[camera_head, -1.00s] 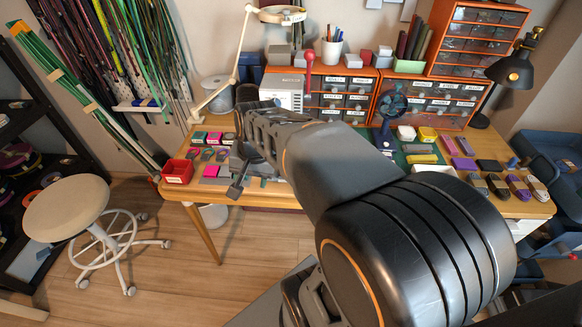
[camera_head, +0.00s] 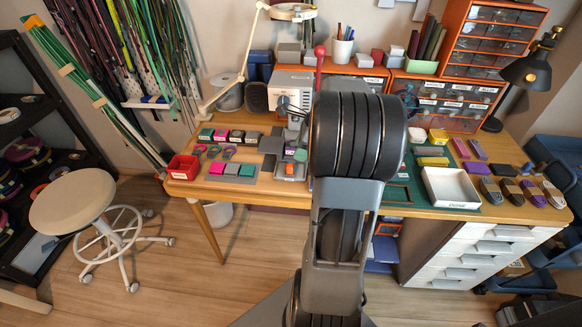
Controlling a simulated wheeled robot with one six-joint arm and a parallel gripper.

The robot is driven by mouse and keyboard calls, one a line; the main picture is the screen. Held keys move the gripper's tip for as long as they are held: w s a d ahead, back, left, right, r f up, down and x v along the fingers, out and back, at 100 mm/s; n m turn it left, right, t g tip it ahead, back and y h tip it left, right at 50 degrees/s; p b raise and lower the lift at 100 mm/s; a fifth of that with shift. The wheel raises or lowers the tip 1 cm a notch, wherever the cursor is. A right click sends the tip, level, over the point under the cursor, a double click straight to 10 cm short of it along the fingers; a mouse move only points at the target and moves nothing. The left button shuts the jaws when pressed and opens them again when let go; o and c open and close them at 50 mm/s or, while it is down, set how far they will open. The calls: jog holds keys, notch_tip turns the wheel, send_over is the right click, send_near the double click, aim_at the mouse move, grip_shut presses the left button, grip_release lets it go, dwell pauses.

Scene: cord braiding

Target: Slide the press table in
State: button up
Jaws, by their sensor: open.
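The press (camera_head: 292,88) appears to be the pale grey machine at the back of the wooden workbench, with a red-knobbed lever (camera_head: 320,52) standing up beside it. In front of it, a low grey plate (camera_head: 284,178) looks like the press table. A small orange piece (camera_head: 290,169) is on it. My arm covers the area just right of the plate, so I cannot tell how far out the table is. My gripper is hidden behind my own arm, and its fingers do not show.
A white tray (camera_head: 451,187) and several cord bundles (camera_head: 510,190) lie to the right. A stool (camera_head: 78,202) stands on the floor at left.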

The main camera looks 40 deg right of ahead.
aim_at(291, 166)
jog(key=b+x, duration=0.1)
jog(key=x, duration=0.7)
jog(key=shift+f, duration=0.2)
jog(key=shift+c, duration=0.4)
